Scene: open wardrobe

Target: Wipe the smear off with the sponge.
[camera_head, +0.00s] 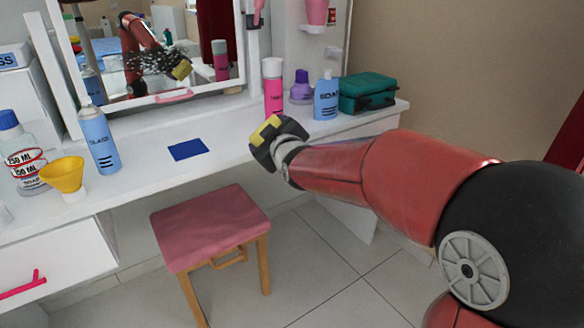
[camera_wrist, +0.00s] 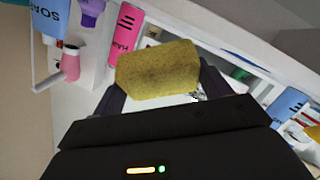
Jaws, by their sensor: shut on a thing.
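My gripper (camera_head: 272,140) is shut on a yellow sponge (camera_head: 266,130) and holds it in the air near the front of the white vanity table. In the wrist view the sponge (camera_wrist: 158,70) sits between the two dark fingers of my gripper (camera_wrist: 160,86). A speckled dark and white smear (camera_head: 150,62) shows on the mirror (camera_head: 210,55) at the back of the table. The sponge is apart from the mirror in the head view. The reflection of my arm and the sponge shows in the glass beside the smear.
A blue spray can (camera_head: 100,140), a yellow funnel (camera_head: 63,174) and a clear bottle (camera_head: 25,160) stand at left. A blue cloth (camera_head: 188,149) lies mid-table. A pink can (camera_head: 272,88), soap bottle (camera_head: 327,98) and green case (camera_head: 367,92) stand at right. A pink stool (camera_head: 208,225) stands in front.

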